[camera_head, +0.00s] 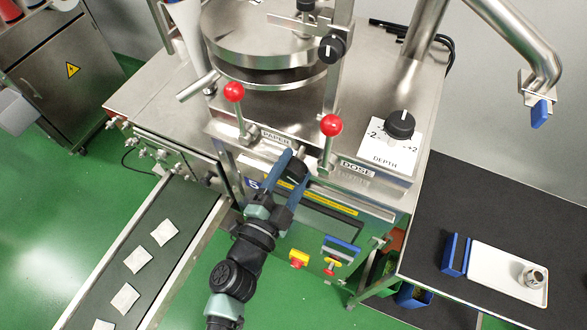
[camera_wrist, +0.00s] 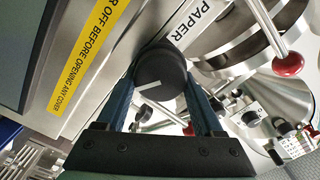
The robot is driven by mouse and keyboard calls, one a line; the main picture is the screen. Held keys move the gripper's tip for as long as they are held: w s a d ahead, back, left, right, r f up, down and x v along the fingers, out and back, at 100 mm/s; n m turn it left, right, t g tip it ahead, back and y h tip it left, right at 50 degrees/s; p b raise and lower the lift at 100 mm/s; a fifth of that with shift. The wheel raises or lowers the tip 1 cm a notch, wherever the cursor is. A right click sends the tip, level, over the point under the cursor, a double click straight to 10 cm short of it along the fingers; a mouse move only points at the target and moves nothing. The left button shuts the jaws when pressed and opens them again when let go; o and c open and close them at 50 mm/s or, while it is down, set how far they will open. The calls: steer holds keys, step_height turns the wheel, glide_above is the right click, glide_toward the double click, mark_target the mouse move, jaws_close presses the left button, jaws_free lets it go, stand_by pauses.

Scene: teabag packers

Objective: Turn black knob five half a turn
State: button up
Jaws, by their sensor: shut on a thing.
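Black knob five (camera_head: 294,171) sits on the front of the steel machine, beside a dark label with a 5 (camera_head: 254,184). My gripper (camera_head: 291,172) reaches up to it from below. In the wrist view the round black knob (camera_wrist: 161,72) lies between the two blue fingers of my gripper (camera_wrist: 163,85), which are shut on its sides. A white pointer line shows on the knob's face and slants there. The fingers partly hide the knob in the head view.
Two red-balled levers (camera_head: 233,92) (camera_head: 331,125) stand above, near the PAPER and DOSE labels. A DEPTH knob (camera_head: 400,124) is at right. A conveyor (camera_head: 149,262) with teabags runs lower left. A dark table (camera_head: 500,200) with a white tray (camera_head: 495,278) is at right.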

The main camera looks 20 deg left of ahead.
mark_target(288, 175)
steer(key=shift+s+a+f, duration=0.2)
steer(key=shift+a+f, duration=0.2)
steer(key=shift+a, duration=0.1)
steer(key=o, duration=1.4)
steer(key=shift+c, duration=0.2)
steer(key=shift+r, duration=0.25)
steer(key=shift+s+f, duration=0.2)
steer(key=shift+s, duration=0.15)
steer(key=s, duration=0.2)
steer(key=shift+s+d+r, duration=0.1)
steer(key=shift+s+r, duration=0.2)
steer(key=shift+r, duration=0.1)
steer(key=s+b, duration=0.1)
steer(key=s, duration=1)
steer(key=shift+r, duration=0.15)
steer(key=shift+s, duration=0.1)
